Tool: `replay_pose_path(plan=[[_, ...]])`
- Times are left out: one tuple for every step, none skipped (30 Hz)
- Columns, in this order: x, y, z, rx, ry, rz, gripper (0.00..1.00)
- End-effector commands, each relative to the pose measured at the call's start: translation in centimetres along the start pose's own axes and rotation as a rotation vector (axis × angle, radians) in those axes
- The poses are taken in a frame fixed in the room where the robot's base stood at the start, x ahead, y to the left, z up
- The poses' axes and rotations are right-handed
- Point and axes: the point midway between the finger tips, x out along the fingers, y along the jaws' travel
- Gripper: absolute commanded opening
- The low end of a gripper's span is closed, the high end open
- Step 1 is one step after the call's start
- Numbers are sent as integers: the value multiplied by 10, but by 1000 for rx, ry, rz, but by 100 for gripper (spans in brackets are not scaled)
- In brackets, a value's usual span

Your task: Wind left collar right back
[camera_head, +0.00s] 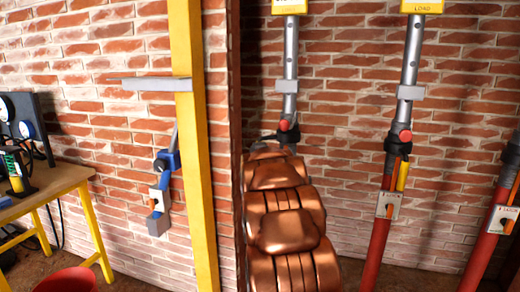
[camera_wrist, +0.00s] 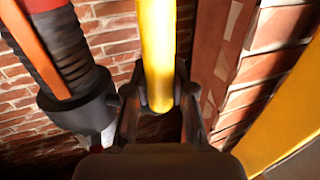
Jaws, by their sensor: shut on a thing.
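The left prop's grey tube (camera_head: 290,60) rises behind my copper-coloured arm in the head view, with a red knob (camera_head: 284,125) low on it. The arm hides its collar and my gripper there. In the wrist view my gripper (camera_wrist: 158,98) is shut on a yellow handle (camera_wrist: 157,45), one finger on each side. The black collar (camera_wrist: 78,108) with a ribbed sleeve (camera_wrist: 62,50) and an orange strip (camera_wrist: 28,40) is left of the handle. Where the handle joins the collar is not visible.
A middle prop (camera_head: 409,62) with a yellow handle (camera_head: 402,177) and a right prop (camera_head: 487,240) stand by the brick wall. A yellow post (camera_head: 195,150) with a grey bracket (camera_head: 150,84) is left of my arm. A bench (camera_head: 62,181) and a red bucket (camera_head: 66,280) are farther left.

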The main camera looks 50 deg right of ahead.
Motion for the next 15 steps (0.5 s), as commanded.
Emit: replay_pose_path(plan=[[0,-2,-1,0,3,-3,0],[0,-2,-2,1,3,-3,0],[0,-2,-2,1,3,-3,0],[0,-2,-2,1,3,-3,0],[0,-2,-2,1,3,-3,0],[0,-2,-2,1,3,-3,0],[0,-2,-2,1,3,-3,0],[0,-2,-2,1,3,-3,27],[0,-2,-2,0,3,-3,31],[0,-2,-2,0,3,-2,34],[0,-2,-1,0,2,-2,37],[0,-1,-1,0,2,-2,41],[0,-1,-1,0,2,-2,45],[0,-1,-1,0,2,-2,48],[0,-1,-1,0,2,-1,51]])
